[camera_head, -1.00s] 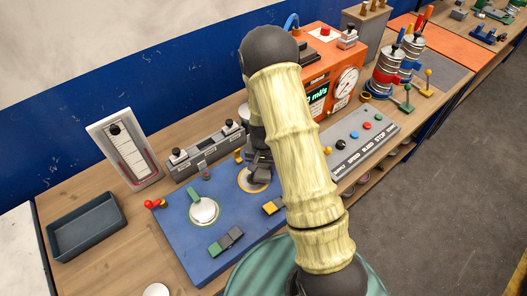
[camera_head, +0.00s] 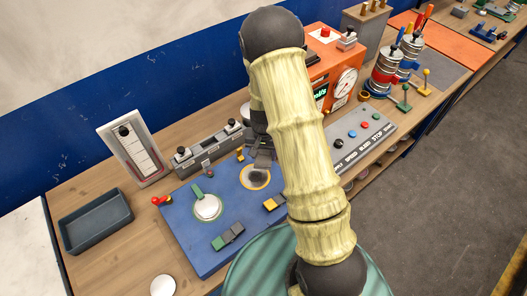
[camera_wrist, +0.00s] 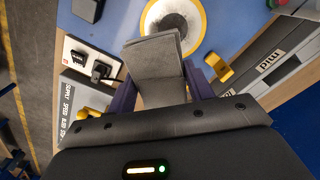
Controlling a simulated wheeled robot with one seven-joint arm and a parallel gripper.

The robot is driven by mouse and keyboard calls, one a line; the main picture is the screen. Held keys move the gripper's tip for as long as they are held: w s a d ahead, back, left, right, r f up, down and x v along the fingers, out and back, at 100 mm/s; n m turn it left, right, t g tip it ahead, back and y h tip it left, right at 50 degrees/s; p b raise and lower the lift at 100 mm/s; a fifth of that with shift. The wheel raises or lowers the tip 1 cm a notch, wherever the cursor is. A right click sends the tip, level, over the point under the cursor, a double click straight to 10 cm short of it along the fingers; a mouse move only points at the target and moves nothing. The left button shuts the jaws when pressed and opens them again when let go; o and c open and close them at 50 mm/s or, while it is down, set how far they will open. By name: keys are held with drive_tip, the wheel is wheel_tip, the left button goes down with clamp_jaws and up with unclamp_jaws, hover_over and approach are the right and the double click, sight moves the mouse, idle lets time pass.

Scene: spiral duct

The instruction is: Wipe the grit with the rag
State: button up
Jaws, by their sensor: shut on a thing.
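The grit is a dark smudge (camera_head: 257,178) inside a yellow ring (camera_head: 243,185) on the blue board. It also shows in the wrist view as a dark grey patch (camera_wrist: 172,25) on the pale disc within the yellow ring (camera_wrist: 203,35). My gripper (camera_wrist: 158,78) is shut on the rag (camera_wrist: 155,62), a grey folded piece sticking out between purple fingers. The rag's tip appears just short of the grit in the wrist view; I cannot tell its height above the board. In the head view my gripper (camera_head: 262,153) is at the ring's far side, partly behind my arm.
A grey clamp rail (camera_head: 208,147) stands behind; an orange meter box (camera_head: 330,75) and button panel (camera_head: 362,135) are to the right.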

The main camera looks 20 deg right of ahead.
drive_tip(key=shift+f, duration=0.1)
idle(0.3)
drive_tip(key=shift+w+a+f+n+b, duration=0.1)
drive_tip(key=shift+w+f+n+b, duration=0.25)
drive_tip(key=shift+b, duration=0.3)
drive_tip(key=shift+w+a+f+n+b, duration=0.1)
drive_tip(key=shift+w+n+b, duration=0.15)
drive_tip(key=shift+n+b, duration=0.4)
drive_tip(key=shift+w+a+n+b, duration=0.1)
drive_tip(key=shift+w+n+b, duration=0.1)
drive_tip(key=shift+n+b, duration=0.35)
drive_tip(key=shift+w+n, duration=0.25)
drive_tip(key=shift+n, duration=0.3)
drive_tip(key=shift+r, duration=0.3)
drive_tip(key=shift+w, duration=0.1)
